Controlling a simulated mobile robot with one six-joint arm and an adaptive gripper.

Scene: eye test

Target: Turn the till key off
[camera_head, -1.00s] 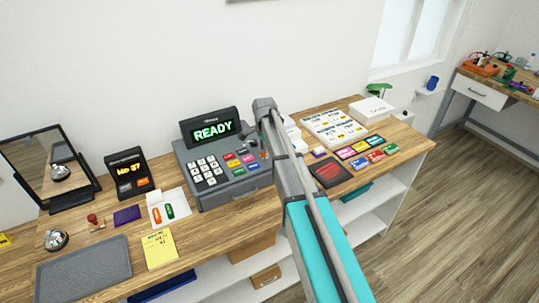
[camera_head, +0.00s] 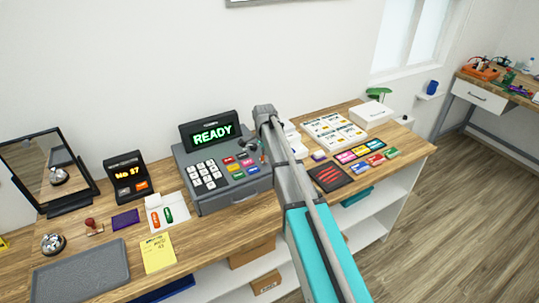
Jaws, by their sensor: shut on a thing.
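The grey till (camera_head: 233,198) stands on the wooden counter, with white number keys and coloured keys on its sloped top. Its raised display (camera_head: 212,135) reads READY in green. My arm reaches in from the lower right and partly covers the till's right side. My gripper (camera_head: 251,149) is small and dark in the head view, at the upper right of the till's key panel. It is shut on the till key, which is too small and too covered to make out. The key's angle cannot be told.
A black order display (camera_head: 126,172), a white card with orange and green tags (camera_head: 166,211), and a yellow note (camera_head: 158,253) lie left of the till. A red-striped dark pad (camera_head: 329,177) and coloured cards lie right of my arm. A grey tray (camera_head: 80,272) is front left.

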